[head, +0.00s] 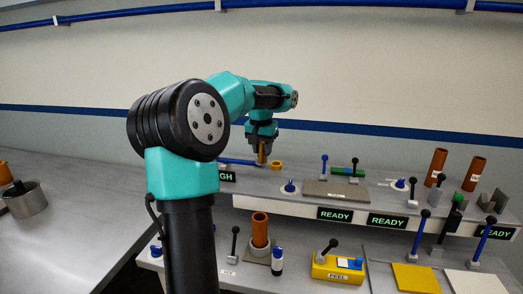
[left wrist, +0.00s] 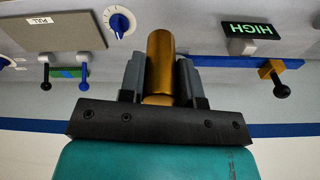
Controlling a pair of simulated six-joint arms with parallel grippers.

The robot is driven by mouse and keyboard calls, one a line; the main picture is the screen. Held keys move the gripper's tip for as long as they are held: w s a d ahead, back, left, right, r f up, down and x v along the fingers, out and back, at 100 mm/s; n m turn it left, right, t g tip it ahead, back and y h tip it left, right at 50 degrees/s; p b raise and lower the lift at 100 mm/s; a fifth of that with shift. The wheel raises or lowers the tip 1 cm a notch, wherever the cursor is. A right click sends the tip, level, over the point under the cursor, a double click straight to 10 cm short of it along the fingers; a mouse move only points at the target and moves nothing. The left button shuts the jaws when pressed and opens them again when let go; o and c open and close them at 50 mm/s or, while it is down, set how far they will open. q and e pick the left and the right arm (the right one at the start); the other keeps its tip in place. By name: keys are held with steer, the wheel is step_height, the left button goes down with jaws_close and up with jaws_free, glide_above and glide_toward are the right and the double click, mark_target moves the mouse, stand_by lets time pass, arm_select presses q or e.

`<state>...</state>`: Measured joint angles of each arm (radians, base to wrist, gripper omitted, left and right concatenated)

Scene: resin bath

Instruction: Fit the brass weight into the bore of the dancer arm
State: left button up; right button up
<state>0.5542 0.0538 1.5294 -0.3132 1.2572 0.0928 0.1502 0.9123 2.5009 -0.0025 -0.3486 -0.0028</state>
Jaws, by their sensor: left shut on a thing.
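My left gripper (head: 262,142) is shut on the brass weight (head: 262,153), a small golden cylinder pointing down above the rear shelf. In the left wrist view, the weight (left wrist: 160,62) stands out from between the jaws (left wrist: 160,85). A blue bar (head: 237,162), which looks like the dancer arm, lies behind and left of the gripper. I cannot tell whether the weight touches the ring. My right gripper is not in view.
A grey plate (head: 330,192), a blue-knobbed dial (head: 289,187) and levers stand to the right on the shelf. Orange tubes (head: 436,166) stand farther right. A yellow PEEL box (head: 337,268) and an orange cylinder (head: 260,229) are on the lower bench. A metal pot (head: 25,200) is far left.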

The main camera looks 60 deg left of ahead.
arm_select(q)
steer(key=w+a+f, duration=0.1)
steer(key=w+a, duration=0.4)
steer(key=a, duration=0.4)
steer(key=shift+a, duration=0.1)
steer(key=shift+w+a+f, duration=0.1)
steer(key=shift+a+f, duration=0.05)
steer(key=shift+f, duration=0.75)
steer(key=shift+w+a+f, duration=0.1)
steer(key=shift+f, duration=0.8)
steer(key=shift+f, duration=0.6)
steer(key=o, duration=1)
